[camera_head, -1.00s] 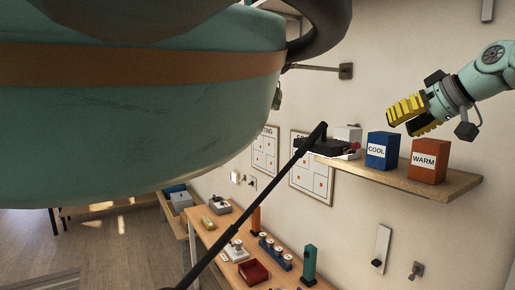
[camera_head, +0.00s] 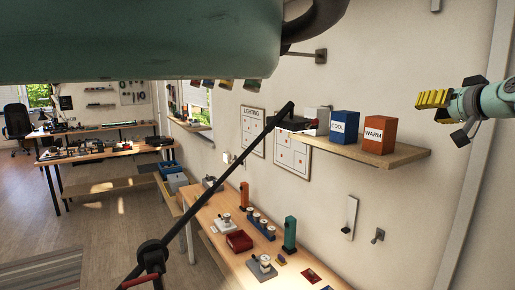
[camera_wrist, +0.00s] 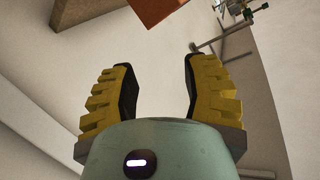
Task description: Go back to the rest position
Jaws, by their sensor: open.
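My gripper (camera_head: 434,99) is at the right of the head view, beside the wall shelf and clear of its right end. In the wrist view my gripper (camera_wrist: 160,90) shows two yellow ribbed fingers with dark pads, spread apart with nothing between them. The orange WARM box (camera_head: 379,131) and the blue COOL box (camera_head: 344,126) stand upright on the shelf (camera_head: 385,154). Part of an orange-brown box (camera_wrist: 155,10) shows at the top of the wrist view, beyond the fingertips and apart from them.
A workbench (camera_head: 207,219) below the shelf holds a red tray (camera_head: 239,241), a green upright block (camera_head: 290,235) and several small parts. Wall boards (camera_head: 292,156) hang behind. A wall hook (camera_head: 378,236) sits below the shelf. Open floor (camera_head: 95,225) lies at the left.

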